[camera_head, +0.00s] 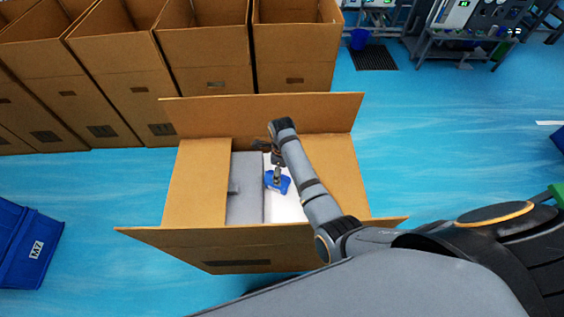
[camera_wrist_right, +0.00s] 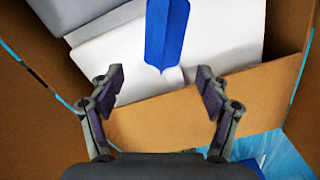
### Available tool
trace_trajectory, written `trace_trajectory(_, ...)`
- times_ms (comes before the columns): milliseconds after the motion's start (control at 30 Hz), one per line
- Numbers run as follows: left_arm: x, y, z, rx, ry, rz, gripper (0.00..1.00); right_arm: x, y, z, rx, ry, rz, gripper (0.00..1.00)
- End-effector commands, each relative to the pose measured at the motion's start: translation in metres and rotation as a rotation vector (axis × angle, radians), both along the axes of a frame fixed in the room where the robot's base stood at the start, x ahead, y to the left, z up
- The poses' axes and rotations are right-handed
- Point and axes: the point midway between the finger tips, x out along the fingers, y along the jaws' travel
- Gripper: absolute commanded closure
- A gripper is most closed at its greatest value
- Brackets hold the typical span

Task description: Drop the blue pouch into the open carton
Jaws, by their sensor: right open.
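The open carton (camera_head: 218,237) stands on the blue floor in the head view, flaps spread outward. Its brown wall also shows in the right wrist view (camera_wrist_right: 160,121). The blue pouch (camera_head: 283,184) is within the carton opening, over a white item. In the right wrist view the pouch (camera_wrist_right: 166,38) is ahead of the fingertips, apart from both fingers; I cannot tell whether it rests or is falling. My right gripper (camera_wrist_right: 160,84) is open and empty. In the head view the right gripper (camera_head: 277,170) is over the carton, partly hidden by its arm. My left gripper is not in view.
Inside the carton are a grey item (camera_head: 245,195) and a white item (camera_wrist_right: 215,40). Several tall open cartons (camera_head: 205,78) line the back left. A blue crate (camera_head: 25,245) lies at the left edge. Workbenches (camera_head: 460,45) stand at the back right.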

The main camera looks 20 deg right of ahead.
Motion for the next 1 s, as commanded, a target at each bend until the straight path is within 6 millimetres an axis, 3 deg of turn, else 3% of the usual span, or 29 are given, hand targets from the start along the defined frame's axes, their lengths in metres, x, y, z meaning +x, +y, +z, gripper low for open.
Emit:
trace_trajectory(100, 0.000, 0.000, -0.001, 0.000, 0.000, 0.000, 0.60, 0.001, 0.000, 0.030, 0.000, -0.004, -0.001, 0.23)
trace_trajectory(333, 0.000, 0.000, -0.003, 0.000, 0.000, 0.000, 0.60, 0.001, 0.000, 0.065, 0.000, -0.003, 0.000, 0.23)
trace_trajectory(1000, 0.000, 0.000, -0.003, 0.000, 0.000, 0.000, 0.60, 0.000, 0.000, 0.069, -0.001, 0.001, 0.000, 0.23)
